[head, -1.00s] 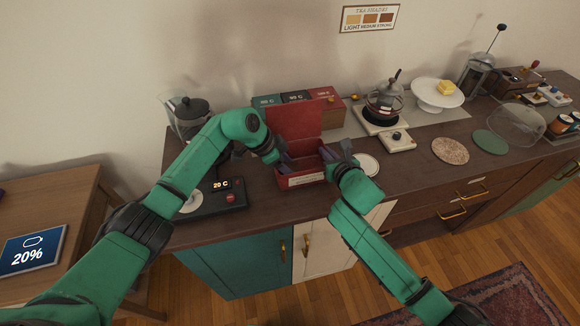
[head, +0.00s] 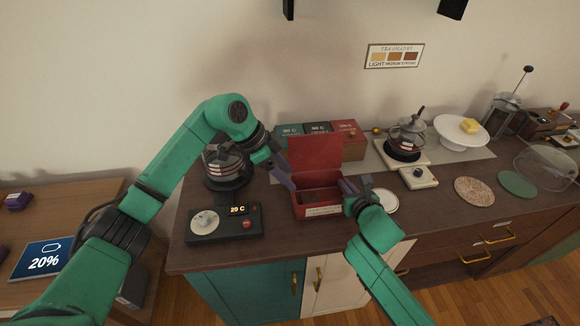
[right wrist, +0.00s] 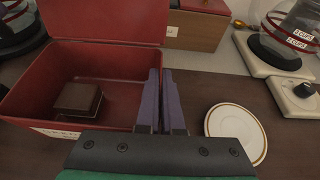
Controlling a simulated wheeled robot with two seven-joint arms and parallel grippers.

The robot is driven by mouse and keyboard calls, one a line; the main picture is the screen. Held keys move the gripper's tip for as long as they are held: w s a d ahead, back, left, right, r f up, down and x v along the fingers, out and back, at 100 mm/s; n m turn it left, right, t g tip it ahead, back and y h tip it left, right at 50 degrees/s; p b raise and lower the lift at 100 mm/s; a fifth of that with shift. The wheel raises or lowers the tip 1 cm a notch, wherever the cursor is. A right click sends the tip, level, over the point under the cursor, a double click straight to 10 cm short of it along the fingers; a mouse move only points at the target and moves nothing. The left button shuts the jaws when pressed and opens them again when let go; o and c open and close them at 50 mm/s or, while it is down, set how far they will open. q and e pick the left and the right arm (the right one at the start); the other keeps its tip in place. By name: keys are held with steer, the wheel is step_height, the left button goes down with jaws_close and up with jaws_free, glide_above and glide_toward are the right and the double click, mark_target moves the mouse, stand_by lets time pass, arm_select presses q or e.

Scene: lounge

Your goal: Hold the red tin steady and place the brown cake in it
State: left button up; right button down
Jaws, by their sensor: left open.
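The red tin (head: 318,211) stands on the dark counter with its lid raised at the back. The brown cake (right wrist: 78,98) lies inside the tin, on its floor toward the left, in the right wrist view. My right gripper (head: 347,187) is at the tin's right wall. Its purple fingers (right wrist: 161,100) are close together, one on each side of that wall. My left gripper (head: 280,172) is open and apart from the cake, at the tin's upper left edge. Its far finger is partly hidden.
A white plate (right wrist: 236,134) with a gold rim lies just right of the tin. Coloured boxes (head: 318,138) stand behind the lid. A scale (head: 418,178) stands to the right.

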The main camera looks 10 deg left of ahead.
steer(key=c, duration=1)
jaws_free()
steer(key=shift+f, duration=0.1)
